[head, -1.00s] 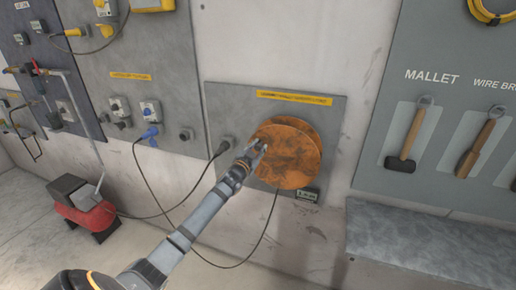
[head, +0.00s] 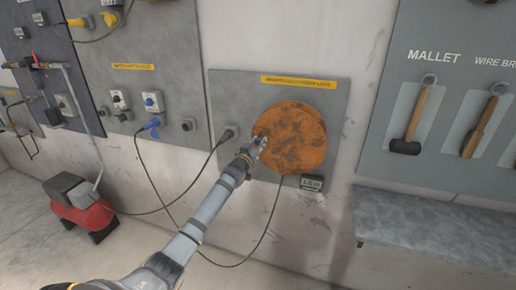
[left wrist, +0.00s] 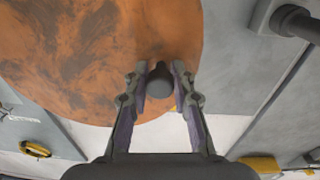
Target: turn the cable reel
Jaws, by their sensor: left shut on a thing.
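The cable reel (head: 296,135) is a round, rust-orange disc with dark stains on a grey wall panel. It also fills the upper left of the left wrist view (left wrist: 90,55). A dark, round-ended handle (left wrist: 160,85) stands out from the reel near its rim. My left gripper (head: 258,146) is at the reel's left, slightly lower edge. In the left wrist view its two fingers (left wrist: 160,78) are shut around the handle, one on each side. The handle is hidden by the gripper in the head view. My right gripper is not in view.
A small display (head: 312,183) sits below the reel. A mallet (head: 415,122) hangs at the right above a grey ledge (head: 430,228). A red compressor (head: 88,215) stands at left.

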